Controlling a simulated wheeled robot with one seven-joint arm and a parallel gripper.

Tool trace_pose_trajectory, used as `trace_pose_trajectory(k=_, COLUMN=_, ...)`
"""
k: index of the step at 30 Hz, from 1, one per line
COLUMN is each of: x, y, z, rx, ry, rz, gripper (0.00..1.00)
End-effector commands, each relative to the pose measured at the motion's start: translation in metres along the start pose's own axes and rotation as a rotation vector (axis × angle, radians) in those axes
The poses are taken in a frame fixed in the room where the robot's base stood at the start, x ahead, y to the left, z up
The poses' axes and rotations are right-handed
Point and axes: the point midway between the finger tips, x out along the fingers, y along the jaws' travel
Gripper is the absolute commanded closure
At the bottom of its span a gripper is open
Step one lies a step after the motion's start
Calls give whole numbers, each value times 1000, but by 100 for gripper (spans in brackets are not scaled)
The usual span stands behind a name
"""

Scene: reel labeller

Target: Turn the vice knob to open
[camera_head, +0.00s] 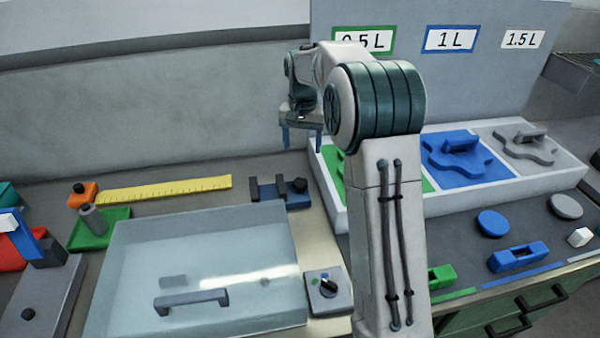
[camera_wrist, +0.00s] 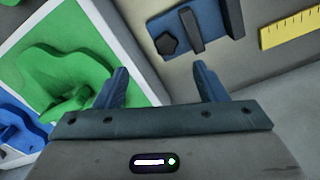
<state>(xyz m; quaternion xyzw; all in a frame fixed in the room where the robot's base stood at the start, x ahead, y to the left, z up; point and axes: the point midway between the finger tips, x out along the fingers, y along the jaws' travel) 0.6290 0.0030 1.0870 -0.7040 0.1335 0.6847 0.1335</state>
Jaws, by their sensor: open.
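The small vice (camera_head: 268,196) has a blue base and dark jaw blocks. It lies on the bench behind the clear-lidded box, at the end of the yellow ruler. Its dark knob (camera_head: 299,185) sits at the right end. In the wrist view the vice (camera_wrist: 212,20) is at the top, with the faceted knob (camera_wrist: 167,43) at its left end. My gripper (camera_head: 302,140) is open and empty, pointing down, above and apart from the vice. In the wrist view, the knob shows beyond the gap between my fingertips (camera_wrist: 159,70).
A clear-lidded box (camera_head: 200,312) with a dark handle stands in front. A white tray (camera_head: 335,205) with green, blue and grey inserts is right of the vice. A dial box (camera_head: 322,303) sits in front. The yellow ruler (camera_head: 165,189) lies to the left.

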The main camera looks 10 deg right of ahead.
Motion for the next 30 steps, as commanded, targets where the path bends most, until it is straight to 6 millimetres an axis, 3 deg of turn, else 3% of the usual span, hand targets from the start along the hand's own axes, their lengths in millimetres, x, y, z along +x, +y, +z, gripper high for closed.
trace_pose_trajectory(k=3, x=11, y=-7, z=-20, rx=30, ry=-17, rz=4, gripper=35)
trace_pose_trajectory(k=6, x=18, y=-10, z=-28, rx=46, ry=-26, rz=6, gripper=35)
trace_pose_trajectory(k=14, x=42, y=-11, z=-31, rx=53, ry=-32, rz=8, gripper=35)
trace_pose_trajectory(k=24, x=112, y=-10, z=-28, rx=53, ry=-32, rz=8, gripper=35)
trace_pose_trajectory(k=30, x=143, y=-10, z=-28, rx=52, ry=-29, rz=7, gripper=35)
